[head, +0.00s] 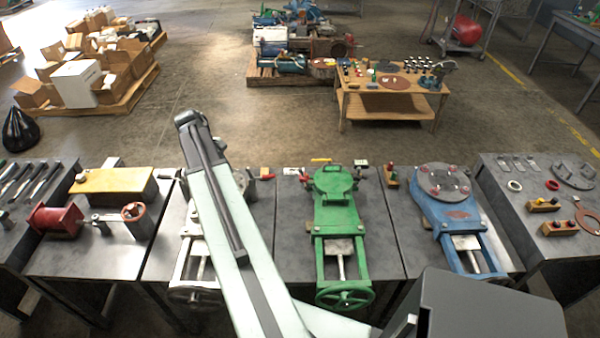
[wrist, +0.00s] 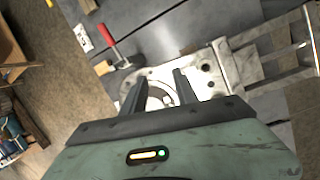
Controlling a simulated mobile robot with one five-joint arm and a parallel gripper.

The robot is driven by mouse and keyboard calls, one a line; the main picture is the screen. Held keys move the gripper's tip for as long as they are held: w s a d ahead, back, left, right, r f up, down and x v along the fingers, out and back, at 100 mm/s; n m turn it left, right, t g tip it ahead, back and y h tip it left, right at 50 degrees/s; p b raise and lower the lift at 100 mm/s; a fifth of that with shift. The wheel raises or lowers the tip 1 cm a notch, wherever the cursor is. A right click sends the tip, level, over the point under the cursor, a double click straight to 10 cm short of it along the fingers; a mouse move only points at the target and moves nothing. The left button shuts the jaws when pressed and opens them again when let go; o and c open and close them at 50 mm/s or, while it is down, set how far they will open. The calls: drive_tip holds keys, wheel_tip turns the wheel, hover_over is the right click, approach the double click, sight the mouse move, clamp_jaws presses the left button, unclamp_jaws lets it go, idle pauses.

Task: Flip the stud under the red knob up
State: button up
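A red knob or handle (wrist: 107,34) stands on a thin bar with a dark base in the wrist view, on the grey bench beyond my fingers. A small red piece in the head view (head: 266,173), right of my arm, may be the same thing. I cannot make out a stud under it. My gripper (wrist: 157,76) is open and empty, its two dark fingers apart over the pale round plate (wrist: 160,97) of a grey-white machine. The knob is up and left of the fingers, apart from them. My arm hides the gripper in the head view.
A green machine (head: 335,182) and a blue machine (head: 445,183) stand on benches to the right. A small orange block with a red top (head: 390,176) sits between them. A white plate (wrist: 83,37) lies left of the knob. Bare bench (wrist: 180,28) shows right of it.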

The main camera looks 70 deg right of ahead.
drive_tip(key=s+d, duration=0.7)
drive_tip(key=d, duration=0.2)
drive_tip(key=g, duration=0.2)
approach(300, 169)
wheel_tip(300, 169, down, 2)
drive_tip(key=d, duration=0.1)
drive_tip(key=shift+n, duration=0.3)
drive_tip(key=b+x, duration=0.2)
drive_tip(key=x, duration=0.1)
drive_tip(key=b+x, duration=0.2)
drive_tip(key=b, duration=0.1)
drive_tip(key=b+x, duration=0.3)
drive_tip(key=shift+s+a+f, duration=0.25)
drive_tip(key=shift+r, duration=0.15)
clamp_jaws()
drive_tip(key=shift+s, duration=0.1)
